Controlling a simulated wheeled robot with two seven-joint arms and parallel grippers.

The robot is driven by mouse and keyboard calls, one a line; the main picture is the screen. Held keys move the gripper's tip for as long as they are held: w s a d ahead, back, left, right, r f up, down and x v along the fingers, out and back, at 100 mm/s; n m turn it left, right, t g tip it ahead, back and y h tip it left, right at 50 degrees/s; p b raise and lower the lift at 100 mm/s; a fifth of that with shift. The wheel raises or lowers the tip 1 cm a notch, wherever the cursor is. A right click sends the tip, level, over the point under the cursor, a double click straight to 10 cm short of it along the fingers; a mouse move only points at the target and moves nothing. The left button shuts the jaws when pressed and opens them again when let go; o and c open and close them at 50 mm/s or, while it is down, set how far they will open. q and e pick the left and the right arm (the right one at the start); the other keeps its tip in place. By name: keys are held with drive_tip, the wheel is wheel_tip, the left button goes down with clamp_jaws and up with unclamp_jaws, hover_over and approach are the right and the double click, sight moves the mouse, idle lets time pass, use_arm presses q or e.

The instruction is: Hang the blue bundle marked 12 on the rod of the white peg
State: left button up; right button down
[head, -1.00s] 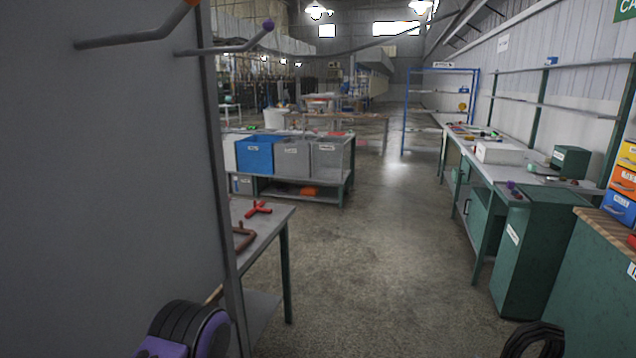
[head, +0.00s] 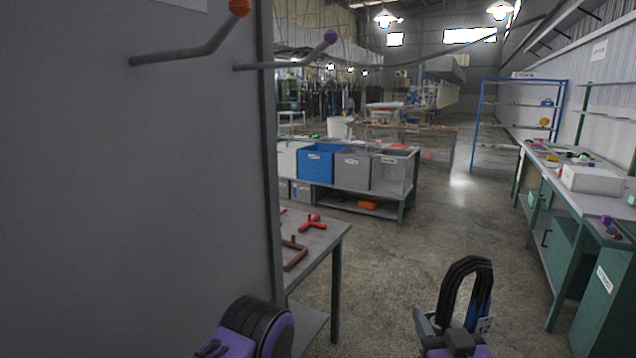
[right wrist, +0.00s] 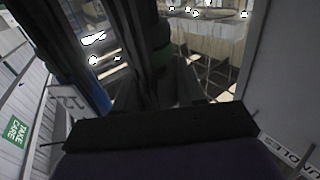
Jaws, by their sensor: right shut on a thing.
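The bundle (head: 466,284) is a looped black hose with a blue part and a white tag, held upright at the lower right of the head view. My right gripper (head: 452,335) is shut on its lower end. In the right wrist view the bundle's dark strands (right wrist: 150,55) rise above the gripper, with a blue strand and a tag reading 12 (right wrist: 66,97) at left. On the grey panel (head: 130,180) at left, two bent rods show, one orange-tipped (head: 205,45) and one purple-tipped (head: 300,58). No white-tipped peg shows. My left gripper is not in view.
A table (head: 322,238) with red and brown parts stands just right of the panel's edge. Behind it is a rack with blue (head: 316,165) and grey bins. A long green bench (head: 575,200) runs along the right. The floor between is clear.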

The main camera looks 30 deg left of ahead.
drive_tip(key=s+a+r+n+g+y+p, duration=0.1)
drive_tip(key=s+a+r+n+g+y, duration=0.15)
drive_tip(key=a+r, duration=0.55)
drive_tip(key=s+a+r+n+g+y, duration=0.25)
drive_tip(key=a+r, duration=0.25)
drive_tip(key=r, duration=0.6)
drive_tip(key=s+a+r+n+g+y+p, duration=0.1)
drive_tip(key=s+a+r+n+g+y, duration=0.15)
drive_tip(key=s+r, duration=0.7)
drive_tip(key=s+a+r+n+g+y, duration=0.15)
drive_tip(key=s+r+g, duration=0.25)
drive_tip(key=s+r, duration=0.55)
wheel_tip(320, 180, up, 9)
drive_tip(key=w+d+p, duration=0.2)
drive_tip(key=w+p, duration=0.1)
drive_tip(key=p, duration=0.2)
drive_tip(key=w+b+v, duration=0.2)
drive_tip(key=v, duration=0.7)
drive_tip(key=w+d+b+v, duration=0.1)
drive_tip(key=w+v, duration=0.1)
drive_tip(key=v, duration=0.7)
drive_tip(key=shift+s+r+b, duration=0.4)
drive_tip(key=shift+s+r, duration=0.05)
drive_tip(key=shift+r, duration=0.25)
